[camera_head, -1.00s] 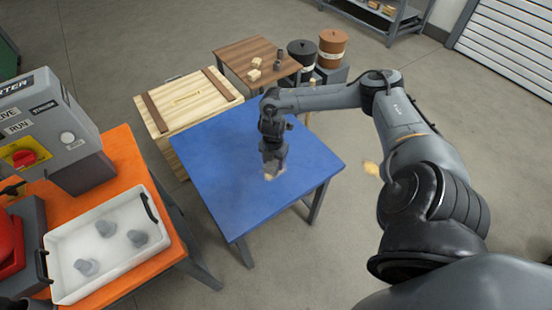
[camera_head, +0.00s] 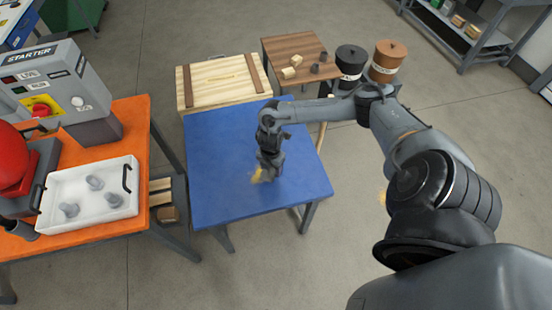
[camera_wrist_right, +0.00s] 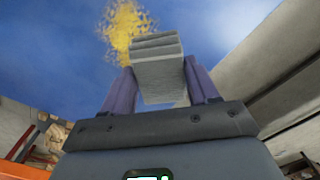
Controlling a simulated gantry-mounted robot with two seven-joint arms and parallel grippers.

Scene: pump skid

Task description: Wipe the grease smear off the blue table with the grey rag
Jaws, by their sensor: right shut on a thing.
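The blue table (camera_head: 225,195) stands in the middle of the head view. A yellow grease smear (camera_head: 257,174) shows on its top, just left of my right gripper (camera_head: 268,178). In the right wrist view the smear (camera_wrist_right: 126,30) lies beyond the grey rag (camera_wrist_right: 157,62), which covers part of it. The rag is a folded block between the two fingers of my right gripper (camera_wrist_right: 160,88), which is shut on it. The rag is low over the table top; I cannot tell whether it touches. My left gripper is not in view.
An orange table (camera_head: 135,112) with a white tray (camera_head: 100,212) stands at the left. A wooden crate (camera_head: 222,88) and a small brown table (camera_head: 292,47) stand behind the blue table. The blue table's left half is clear.

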